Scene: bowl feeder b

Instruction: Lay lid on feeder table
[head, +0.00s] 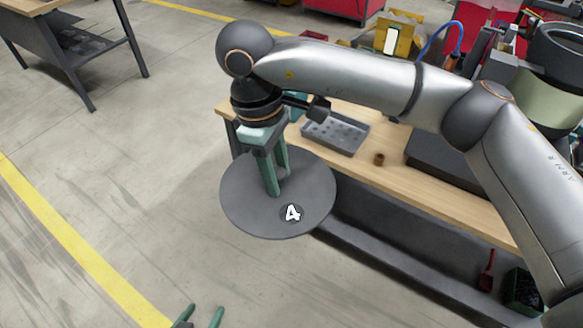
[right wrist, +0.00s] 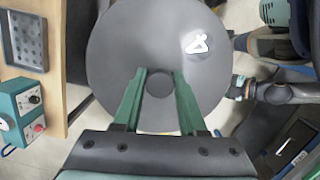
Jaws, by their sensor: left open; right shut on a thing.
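The lid (head: 238,205) is a flat dark grey disc marked with a white 4. My right gripper (head: 273,192) points down and is shut on its central knob. The right wrist view shows the lid (right wrist: 120,45) spread beyond the fingers (right wrist: 160,80), with the round knob between them. The lid hangs in the air by the left end of the wooden feeder table (head: 405,185), and its right edge overlaps the table's end in the head view. My left gripper (head: 200,318) is open and empty at the bottom edge, mostly out of view.
On the table are a grey perforated tray (head: 336,133), a small brown cylinder (head: 379,159) and a dark flat block (head: 442,152). A teal box with knobs (right wrist: 18,108) shows in the right wrist view. A large bowl feeder (head: 552,65) stands at the right.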

